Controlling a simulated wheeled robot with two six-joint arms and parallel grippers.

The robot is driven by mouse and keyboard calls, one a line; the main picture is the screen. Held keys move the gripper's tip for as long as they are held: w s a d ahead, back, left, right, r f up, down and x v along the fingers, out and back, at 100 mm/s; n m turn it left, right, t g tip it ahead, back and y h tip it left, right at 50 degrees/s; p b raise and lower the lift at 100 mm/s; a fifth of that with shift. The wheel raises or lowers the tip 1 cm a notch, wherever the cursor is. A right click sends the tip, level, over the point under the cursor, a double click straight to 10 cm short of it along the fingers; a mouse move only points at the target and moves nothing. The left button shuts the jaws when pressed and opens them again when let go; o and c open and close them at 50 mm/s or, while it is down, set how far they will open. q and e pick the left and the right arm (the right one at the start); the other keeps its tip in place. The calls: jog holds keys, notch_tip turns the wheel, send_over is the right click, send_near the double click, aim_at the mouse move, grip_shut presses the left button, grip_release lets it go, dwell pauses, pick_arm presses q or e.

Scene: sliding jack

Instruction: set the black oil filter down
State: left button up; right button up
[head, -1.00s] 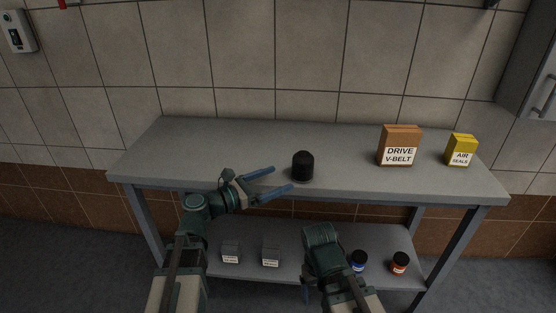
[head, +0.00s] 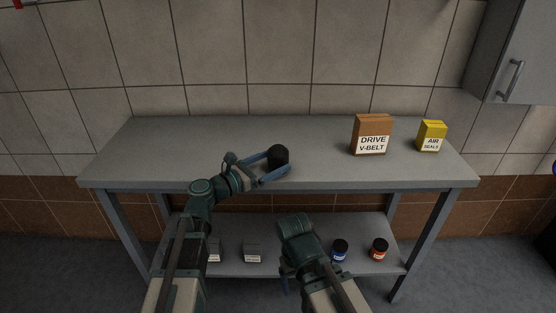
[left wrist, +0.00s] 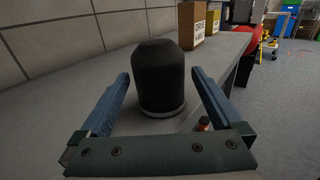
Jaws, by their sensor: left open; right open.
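The black oil filter (head: 278,155) stands upright on the grey table top (head: 200,150), near its front edge and left of the boxes. It also shows in the left wrist view (left wrist: 161,78), dark with a pale rim at its base. My left gripper (head: 274,166) is open, its blue fingers on either side of the filter. In the left wrist view a gap shows between the filter and each finger (left wrist: 162,90). My right gripper is low in front of the table; its fingers are mostly hidden behind its own wrist (head: 288,284).
A brown drive V-belt box (head: 371,134) and a yellow air seals box (head: 432,136) stand at the right of the table top. The lower shelf holds grey boxes (head: 252,252), a blue jar (head: 339,250) and a red jar (head: 379,249). The table's left part is clear.

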aim_at(286, 155)
pick_arm(q)
jog(key=x, duration=0.5)
jog(key=shift+w+d+f, duration=0.1)
jog(key=shift+c, duration=0.3)
grip_shut()
dwell(0.4)
